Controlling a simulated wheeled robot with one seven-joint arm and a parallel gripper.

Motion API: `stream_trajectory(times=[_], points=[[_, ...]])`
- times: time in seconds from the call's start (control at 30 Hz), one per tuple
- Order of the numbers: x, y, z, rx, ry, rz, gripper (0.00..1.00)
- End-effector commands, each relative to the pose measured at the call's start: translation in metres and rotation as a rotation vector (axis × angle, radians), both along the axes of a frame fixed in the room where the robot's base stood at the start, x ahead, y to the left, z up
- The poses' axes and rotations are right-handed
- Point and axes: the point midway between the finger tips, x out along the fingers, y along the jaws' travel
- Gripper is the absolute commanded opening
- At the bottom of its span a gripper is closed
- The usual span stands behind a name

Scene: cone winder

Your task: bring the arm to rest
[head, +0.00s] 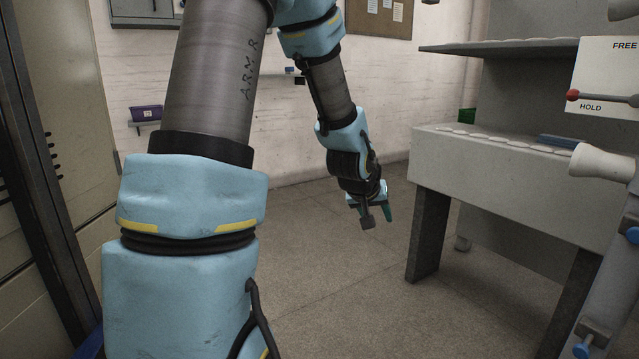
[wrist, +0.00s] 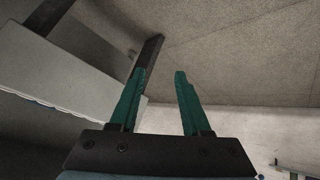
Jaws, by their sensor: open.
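My gripper (head: 376,222) hangs at the end of my arm in the head view, pointing down over bare floor, left of the grey bench. In the wrist view my gripper (wrist: 157,75) shows two green fingers standing apart with nothing between them. Beyond the fingertips there is only floor and a bench leg. My blue and grey arm is raised at the shoulder and bent downward at the elbow, and its near links fill the left middle of the head view.
A grey bench (head: 500,160) with dark legs stands right of my gripper. A FREE/HOLD sign (head: 606,80) with a red-knobbed lever and a pale cone (head: 600,163) are at the right edge. A beige locker (head: 60,120) stands left. The floor (head: 340,290) between is clear.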

Motion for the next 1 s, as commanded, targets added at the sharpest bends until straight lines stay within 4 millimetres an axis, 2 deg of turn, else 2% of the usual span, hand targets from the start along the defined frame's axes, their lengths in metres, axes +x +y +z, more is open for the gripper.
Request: stream_trajectory(times=[0.03, 0.1, 0.2, 0.3, 0.5, 0.6, 0.87, 1.0], points=[[-0.012, 0.034, -0.002, 0.067, 0.038, 0.025, 0.47], [-0.033, 0.074, -0.007, 0.15, 0.106, 0.047, 0.47], [-0.064, 0.12, -0.011, 0.233, 0.2, 0.075, 0.47], [-0.097, 0.155, -0.014, 0.286, 0.291, 0.092, 0.47], [-0.165, 0.203, -0.013, 0.332, 0.471, 0.114, 0.47], [-0.163, 0.202, 0.015, 0.334, 0.471, 0.108, 0.47], [-0.162, 0.201, 0.074, 0.334, 0.468, 0.108, 0.47], [-0.162, 0.201, 0.114, 0.334, 0.467, 0.108, 0.47]])
